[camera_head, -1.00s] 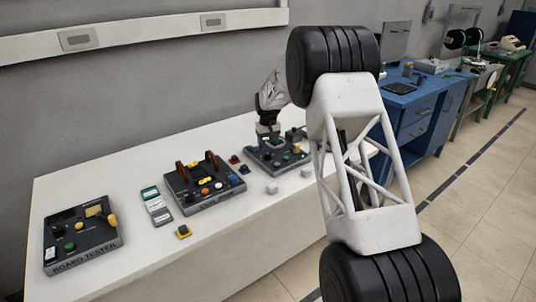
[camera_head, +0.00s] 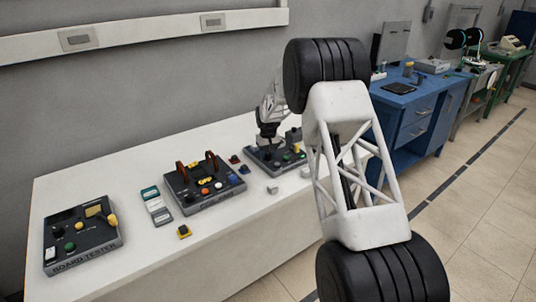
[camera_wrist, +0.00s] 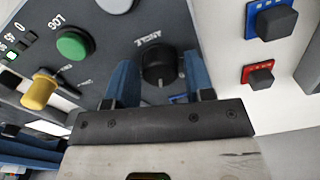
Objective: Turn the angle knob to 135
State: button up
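In the wrist view a round black knob (camera_wrist: 160,65) with a pale pointer mark sits on a dark panel (camera_wrist: 95,40). My gripper (camera_wrist: 158,72) is open, with one blue finger on each side of the knob. A gap shows on the left side; contact on the right cannot be told. In the head view my gripper (camera_head: 268,140) is low over the dark control box (camera_head: 262,163) at the right end of the white table, hiding part of it.
The panel also bears a green button (camera_wrist: 73,43) and a yellow knob (camera_wrist: 40,88). Blue (camera_wrist: 274,20) and red (camera_wrist: 260,76) blocks with black tops lie beside it. Another control box (camera_head: 203,190) and a board tester (camera_head: 82,238) stand further left on the white table (camera_head: 150,265).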

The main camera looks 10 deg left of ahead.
jog(key=c, duration=0.6)
jog(key=shift+c, duration=0.2)
jog(key=shift+m, duration=0.4)
jog(key=m, duration=0.8)
jog(key=o, duration=0.9)
jog(key=shift+r, duration=0.1)
